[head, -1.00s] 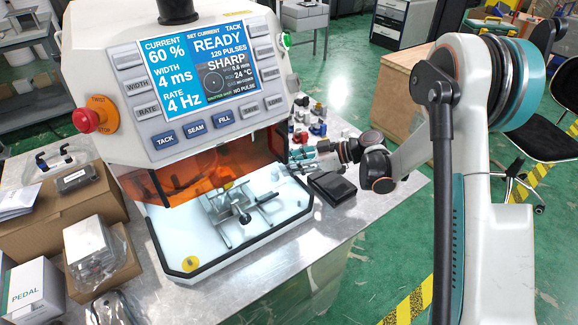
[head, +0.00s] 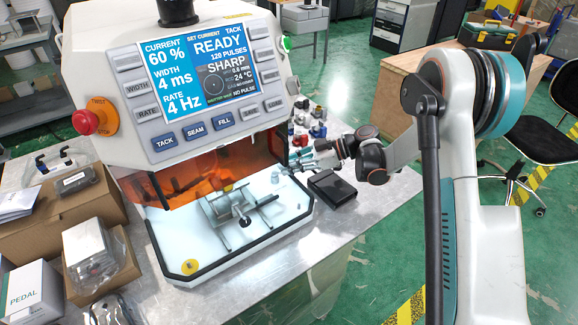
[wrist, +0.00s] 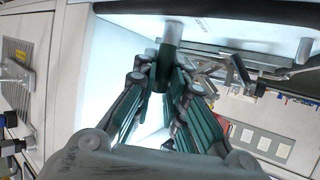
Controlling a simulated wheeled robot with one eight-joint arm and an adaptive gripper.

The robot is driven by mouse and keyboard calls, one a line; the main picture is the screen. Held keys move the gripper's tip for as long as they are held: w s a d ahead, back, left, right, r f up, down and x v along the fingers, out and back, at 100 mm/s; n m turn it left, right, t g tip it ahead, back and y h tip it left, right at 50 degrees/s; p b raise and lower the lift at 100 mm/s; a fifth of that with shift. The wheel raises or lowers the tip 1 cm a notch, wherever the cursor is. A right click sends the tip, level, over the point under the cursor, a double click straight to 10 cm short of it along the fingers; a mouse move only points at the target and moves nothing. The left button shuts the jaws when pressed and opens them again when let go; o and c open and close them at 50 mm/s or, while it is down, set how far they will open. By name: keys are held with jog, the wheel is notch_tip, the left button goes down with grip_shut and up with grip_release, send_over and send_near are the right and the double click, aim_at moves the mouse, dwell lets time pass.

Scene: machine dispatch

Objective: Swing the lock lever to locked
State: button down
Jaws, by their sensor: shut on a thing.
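My gripper (head: 292,166) is at the right side of the white welding machine (head: 100,30), beside its lit chamber. In the wrist view my gripper (wrist: 160,85) has its green-padded fingers closed around a dark cylindrical handle (wrist: 167,62) with a pale metal end. This looks like the lock lever's grip; its pivot and any lock markings cannot be made out. In the head view the handle is too small to tell apart from the fingers. A grey metal fixture (head: 222,208) with rods and a black knob stands on the chamber floor.
An orange shield (head: 185,180) hangs over the chamber. A black box (head: 332,188) lies on the metal table just below my gripper. Several small coloured parts stand behind it. Cartons (head: 60,215) crowd the left, and the table's front right is clear.

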jog(key=shift+w+n+g, duration=0.3)
jog(key=shift+n+g, duration=0.5)
jog(key=shift+g, duration=0.1)
jog(key=c, duration=1.6)
grip_release()
jog(key=v, duration=1.2)
